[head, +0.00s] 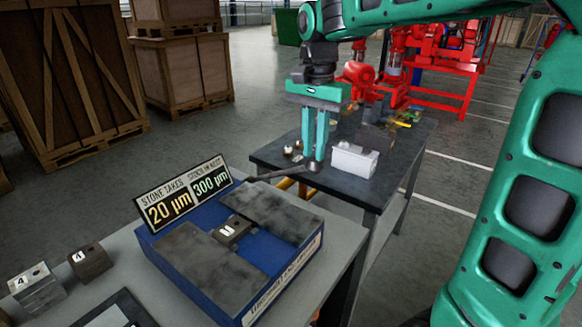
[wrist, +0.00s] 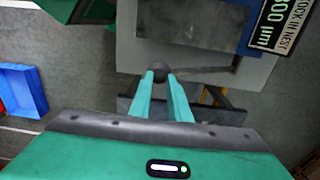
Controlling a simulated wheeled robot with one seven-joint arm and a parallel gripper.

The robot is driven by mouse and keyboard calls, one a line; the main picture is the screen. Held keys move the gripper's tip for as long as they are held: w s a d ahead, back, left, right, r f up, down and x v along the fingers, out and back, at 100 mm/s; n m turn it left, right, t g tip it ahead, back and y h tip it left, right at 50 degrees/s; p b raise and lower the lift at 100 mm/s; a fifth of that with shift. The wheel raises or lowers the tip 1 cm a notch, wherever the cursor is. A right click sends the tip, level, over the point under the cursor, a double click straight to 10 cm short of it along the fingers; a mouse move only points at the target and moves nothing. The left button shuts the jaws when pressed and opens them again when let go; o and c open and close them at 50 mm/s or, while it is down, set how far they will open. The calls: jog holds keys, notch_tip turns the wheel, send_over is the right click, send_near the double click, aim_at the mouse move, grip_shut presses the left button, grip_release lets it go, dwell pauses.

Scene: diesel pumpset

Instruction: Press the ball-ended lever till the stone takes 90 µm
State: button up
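The ball-ended lever (head: 272,176) runs from the blue-based stone machine (head: 205,262) toward the right. Its dark ball (wrist: 158,72) is at my fingertips. My gripper (head: 315,160) points down over the lever's end; it also shows in the wrist view (wrist: 160,78). Its two green fingers stand a little apart, with the ball at or between their tips. I cannot tell whether they squeeze it. The sign (head: 183,200) reads stone takes 20 µm and stock in nest 300 µm. A small dark block (head: 231,230) sits in the nest between the two grey slabs.
Two numbered blocks, one light (head: 37,288) and one dark (head: 90,262), stand on the grey table at left. A white box (head: 354,160) and small parts are on the dark bench behind my gripper. Red machinery (head: 440,60) and wooden crates (head: 70,80) stand farther back.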

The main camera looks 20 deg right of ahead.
jog(key=shift+f, duration=1.1)
notch_tip(320, 180, down, 6)
jog(key=s+d, duration=0.1)
jog(key=s, duration=0.1)
jog(key=shift+s+d, duration=0.2)
jog(key=shift+d, duration=0.05)
jog(key=shift+r, duration=0.1)
jog(key=r, duration=0.4)
jog(key=w+a+r, duration=0.1)
jog(key=r, duration=0.3)
jog(key=w+r, duration=0.1)
jog(key=r, duration=0.3)
jog(key=shift+w+a+r, duration=0.2)
jog(key=shift+a+r, duration=0.05)
jog(key=shift+r, duration=0.05)
dwell(0.7)
jog(key=s+d+f+n, duration=0.1)
jog(key=s+d+f, duration=0.3)
jog(key=s, duration=0.4)
jog(key=s+d+f+n, duration=0.2)
jog(key=s+d+f, duration=0.3)
jog(key=s+f, duration=0.2)
jog(key=s+d+f+n, duration=0.2)
jog(key=s+d+f, duration=0.3)
jog(key=s, duration=0.5)
jog(key=shift+s+f, duration=0.4)
jog(key=shift+f, duration=0.1)
